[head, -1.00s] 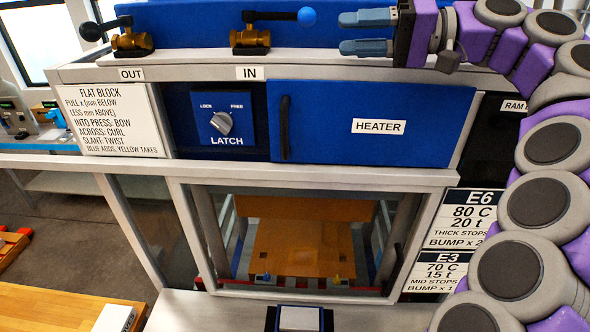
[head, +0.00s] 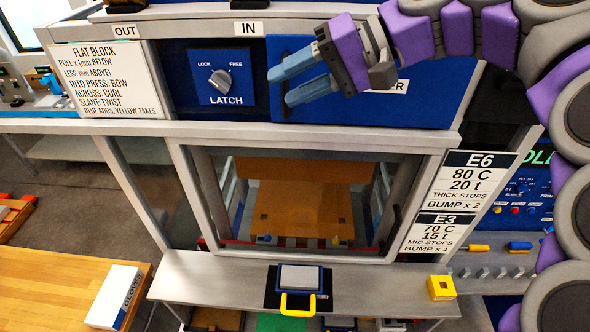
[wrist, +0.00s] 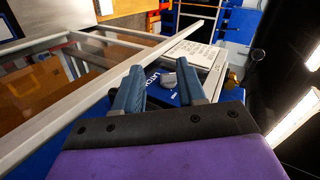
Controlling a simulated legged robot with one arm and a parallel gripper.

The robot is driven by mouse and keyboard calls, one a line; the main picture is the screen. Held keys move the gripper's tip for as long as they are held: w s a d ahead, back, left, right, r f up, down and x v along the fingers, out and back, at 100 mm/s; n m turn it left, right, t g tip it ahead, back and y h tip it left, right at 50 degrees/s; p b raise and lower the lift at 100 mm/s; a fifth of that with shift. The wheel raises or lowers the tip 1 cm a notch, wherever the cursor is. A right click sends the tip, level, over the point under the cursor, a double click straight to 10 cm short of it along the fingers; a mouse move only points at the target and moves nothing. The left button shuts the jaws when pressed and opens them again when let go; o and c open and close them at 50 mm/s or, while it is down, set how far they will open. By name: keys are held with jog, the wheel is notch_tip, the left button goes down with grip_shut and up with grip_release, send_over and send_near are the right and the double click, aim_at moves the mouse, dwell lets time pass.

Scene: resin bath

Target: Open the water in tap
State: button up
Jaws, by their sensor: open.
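The IN label (head: 249,29) is on the grey ledge of the press in the head view. Only the dark base of the IN tap (head: 250,4) shows above it at the top edge; its brass body and blue-knobbed lever are out of frame. My gripper (head: 281,87) is open and empty, its blue fingers pointing left in front of the heater door, below and right of the IN label. The wrist view shows the open fingers (wrist: 158,72) with the latch panel beyond them. A small brass part (wrist: 233,78), perhaps a tap, is at right there.
The latch knob (head: 220,81) is just left of my fingers. The blue heater door (head: 430,110) is behind my gripper. The OUT label (head: 125,31) and a white instruction sheet (head: 105,80) are at left. A tray with a yellow handle (head: 298,305) is on the lower shelf.

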jog(key=s+f+h, duration=0.4)
jog(key=s+f, duration=0.3)
jog(key=f, duration=0.4)
jog(key=shift+s+m, duration=0.35)
jog(key=shift+m, duration=0.05)
jog(key=shift+f, duration=0.15)
